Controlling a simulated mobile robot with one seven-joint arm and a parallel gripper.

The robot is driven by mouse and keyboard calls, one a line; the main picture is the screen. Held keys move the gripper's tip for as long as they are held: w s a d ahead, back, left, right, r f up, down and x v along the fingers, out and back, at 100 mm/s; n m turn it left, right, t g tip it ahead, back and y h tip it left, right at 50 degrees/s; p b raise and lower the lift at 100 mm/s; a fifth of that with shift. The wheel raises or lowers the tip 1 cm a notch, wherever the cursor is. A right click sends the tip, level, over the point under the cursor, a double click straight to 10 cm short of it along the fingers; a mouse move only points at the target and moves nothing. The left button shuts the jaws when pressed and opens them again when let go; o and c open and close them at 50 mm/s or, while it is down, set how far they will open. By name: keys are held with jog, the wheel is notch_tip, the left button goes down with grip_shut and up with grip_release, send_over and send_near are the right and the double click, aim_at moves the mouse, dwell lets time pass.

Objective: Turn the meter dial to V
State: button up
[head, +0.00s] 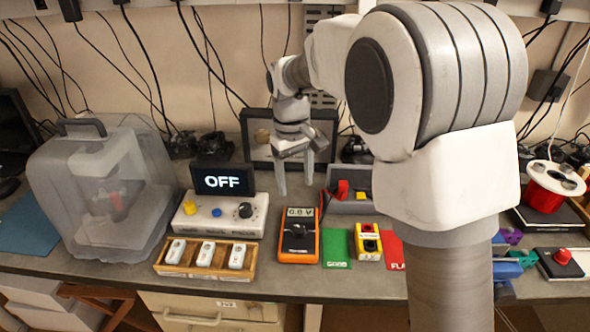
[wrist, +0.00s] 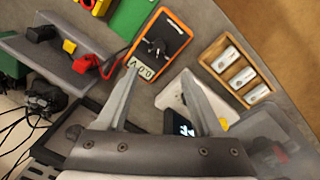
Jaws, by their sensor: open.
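In the wrist view the meter (wrist: 169,27) and dial (wrist: 157,46) lie beyond the spread fingertips (wrist: 161,68).
Left of the meter stand a white control box (head: 237,219) with an OFF screen (head: 222,180) and a wooden tray (head: 163,268) of several white modules. A grey bin (head: 347,207) with red and yellow parts is close behind right. Green mat (head: 337,247) and yellow block (head: 368,241) lie right.

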jog(key=shift+r, duration=1.2)
jog(key=s+d+r+m+t+y, duration=0.1)
jog(key=s+d+r+m, duration=0.1)
jog(key=s+d+r, duration=0.3)
jog(key=s+d+r+m+t, duration=0.1)
jog(key=s+d+r+t, duration=0.15)
jog(key=s+d, duration=0.4)
jog(key=s+d+f+m+t, duration=0.1)
jog(key=s+d+m, duration=0.2)
jog(key=s, duration=1)
jog(key=shift+s+d+f+t, duration=0.35)
jog(key=shift+f, duration=0.05)
